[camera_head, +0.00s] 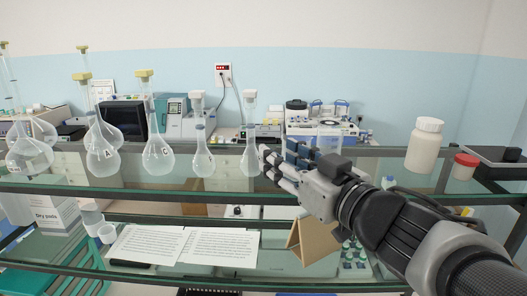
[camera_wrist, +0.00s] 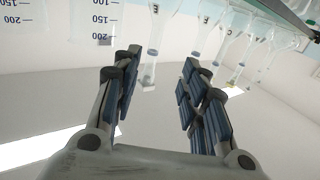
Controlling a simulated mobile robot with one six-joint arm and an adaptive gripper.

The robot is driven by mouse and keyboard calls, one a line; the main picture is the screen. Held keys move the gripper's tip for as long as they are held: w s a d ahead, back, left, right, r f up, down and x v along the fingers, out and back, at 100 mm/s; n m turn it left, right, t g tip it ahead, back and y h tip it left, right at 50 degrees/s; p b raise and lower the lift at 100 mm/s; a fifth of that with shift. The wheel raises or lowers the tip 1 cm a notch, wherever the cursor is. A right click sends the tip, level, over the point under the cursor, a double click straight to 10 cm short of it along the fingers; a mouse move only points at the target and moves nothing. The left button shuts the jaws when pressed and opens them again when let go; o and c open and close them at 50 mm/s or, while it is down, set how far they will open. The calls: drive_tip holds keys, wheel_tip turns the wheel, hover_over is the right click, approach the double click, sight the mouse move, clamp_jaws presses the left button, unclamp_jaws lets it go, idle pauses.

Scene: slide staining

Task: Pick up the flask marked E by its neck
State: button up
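Flasks marked A (camera_head: 103,158) and C (camera_head: 158,158) stand further left on the glass shelf (camera_head: 330,184), with more behind. A white bottle (camera_head: 425,148) and a red-capped jar (camera_head: 465,166) stand right. Papers (camera_head: 190,246) and a brown holder (camera_head: 312,242) are on the shelf below.

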approach(253, 137)
drive_tip(key=x, duration=0.5)
drive_tip(key=shift+s+a, duration=0.1)
drive_tip(key=shift+a, duration=0.35)
drive_tip(key=x, duration=0.6)
drive_tip(key=shift+d+f, duration=0.1)
drive_tip(key=shift+d, duration=0.3)
drive_tip(key=shift+c, duration=0.5)
clamp_jaws()
